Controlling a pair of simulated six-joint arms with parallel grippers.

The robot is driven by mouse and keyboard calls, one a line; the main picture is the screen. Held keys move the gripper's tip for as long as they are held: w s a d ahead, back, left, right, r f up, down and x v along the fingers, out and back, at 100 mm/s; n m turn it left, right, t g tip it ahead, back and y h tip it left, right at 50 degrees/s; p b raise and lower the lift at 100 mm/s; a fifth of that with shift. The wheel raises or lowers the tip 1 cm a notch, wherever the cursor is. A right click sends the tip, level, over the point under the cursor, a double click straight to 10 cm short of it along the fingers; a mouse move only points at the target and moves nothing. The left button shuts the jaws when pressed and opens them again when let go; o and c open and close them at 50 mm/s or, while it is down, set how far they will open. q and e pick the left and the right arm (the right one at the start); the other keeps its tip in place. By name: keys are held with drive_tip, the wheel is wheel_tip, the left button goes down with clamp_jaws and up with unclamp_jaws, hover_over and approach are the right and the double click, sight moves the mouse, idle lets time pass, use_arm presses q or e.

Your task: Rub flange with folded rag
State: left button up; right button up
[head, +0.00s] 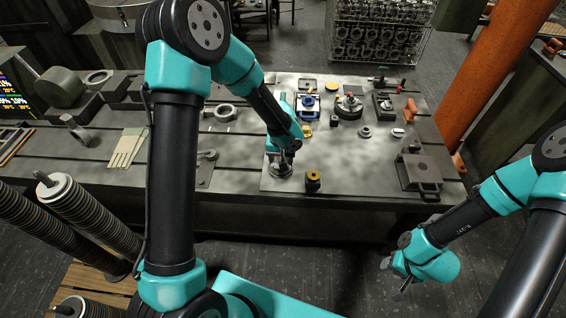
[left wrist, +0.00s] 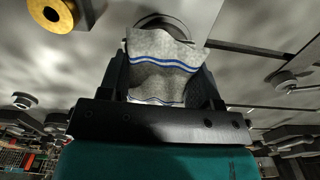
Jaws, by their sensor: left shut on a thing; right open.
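My left gripper (head: 279,163) points down over a round metal flange (head: 279,173) near the front of the bench. In the left wrist view the gripper (left wrist: 163,85) is shut on a grey folded rag (left wrist: 160,62) with blue stripes. The flange's rim (left wrist: 165,20) shows just beyond the rag's edge, and the rag hides the rest of it. I cannot tell whether the rag touches the flange. My right gripper (head: 393,279) is open and empty, low at the right, in front of the bench.
A dark block with a yellow ring (head: 313,179) stands just right of the flange; its yellow top (left wrist: 52,14) shows in the wrist view. Valve parts, including a blue one (head: 308,104), stand behind. Pale gloves (head: 126,148) lie left. A dark box (head: 419,172) sits at the right corner.

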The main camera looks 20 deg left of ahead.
use_arm(q)
drive_tip(key=shift+r, duration=1.7)
drive_tip(key=shift+d, duration=0.1)
